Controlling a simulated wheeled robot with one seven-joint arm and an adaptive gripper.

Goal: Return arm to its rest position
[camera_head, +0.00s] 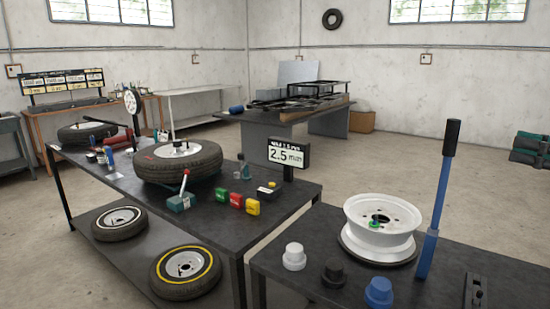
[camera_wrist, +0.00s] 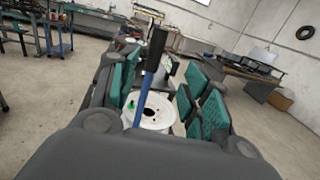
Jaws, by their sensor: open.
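My gripper (camera_wrist: 160,85) is open and empty. Its two dark fingers with teal pads stand wide apart in the wrist view. Part of my gripper (camera_head: 530,148) also shows at the right edge of the head view, in the air and clear of the tables. In the wrist view, a white wheel rim (camera_wrist: 157,112) and a blue lever with a black handle (camera_wrist: 148,82) appear between the fingers, farther off. Nothing is seen touching the fingers. The rest of my arm is out of view.
The near table holds the white rim (camera_head: 384,229), the blue lever (camera_head: 432,230) standing upright, and white, black and blue knobs (camera_head: 378,292). The long table bears a tyre (camera_head: 178,161) and a "2.5 mm" display (camera_head: 288,153). Open floor (camera_head: 450,165) lies behind the near table.

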